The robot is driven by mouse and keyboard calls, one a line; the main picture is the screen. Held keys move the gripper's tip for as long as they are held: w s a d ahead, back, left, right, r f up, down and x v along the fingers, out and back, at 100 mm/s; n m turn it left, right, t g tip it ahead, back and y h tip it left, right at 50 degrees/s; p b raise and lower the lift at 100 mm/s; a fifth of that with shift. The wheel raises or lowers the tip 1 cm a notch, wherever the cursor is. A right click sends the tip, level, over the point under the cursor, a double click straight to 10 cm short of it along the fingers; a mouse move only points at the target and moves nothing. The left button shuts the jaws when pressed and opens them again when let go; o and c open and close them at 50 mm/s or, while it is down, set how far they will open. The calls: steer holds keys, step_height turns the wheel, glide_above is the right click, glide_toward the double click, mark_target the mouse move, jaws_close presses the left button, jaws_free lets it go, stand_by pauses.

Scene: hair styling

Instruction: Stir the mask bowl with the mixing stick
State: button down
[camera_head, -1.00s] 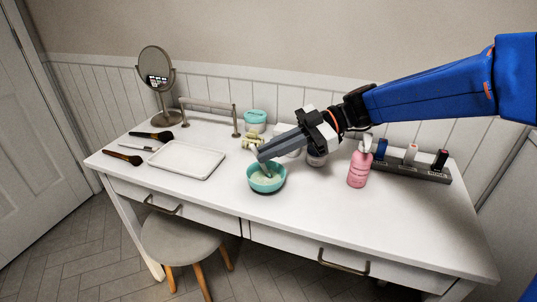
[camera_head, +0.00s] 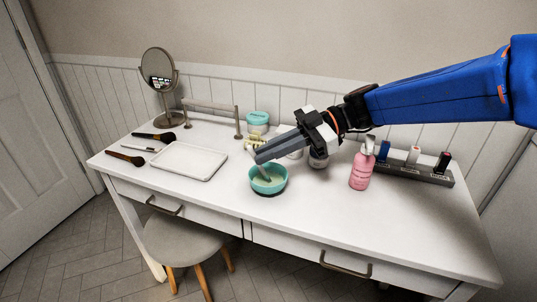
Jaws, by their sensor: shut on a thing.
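The stick's lower end dips into the bowl's contents. The rest of the stick is hidden by the fingers.
A pink pump bottle (camera_head: 361,170) and a grey rack (camera_head: 411,169) stand right of the bowl. A white tray (camera_head: 190,176) lies left, with brushes beyond it. A lidded teal-topped jar (camera_head: 257,122) and a round mirror (camera_head: 158,68) stand behind. The front table is clear.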

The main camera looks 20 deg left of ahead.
steer(key=shift+s+a+r, duration=0.15)
steer(key=shift+s+r, duration=0.1)
steer(key=shift+r, duration=0.4)
steer(key=shift+s+a+r, duration=0.2)
steer(key=shift+r, duration=0.5)
steer(key=shift+s+a+r, duration=0.15)
steer(key=shift+s+r, duration=0.1)
steer(key=shift+r, duration=0.4)
step_height(320, 180, up, 5)
stand_by(0.7)
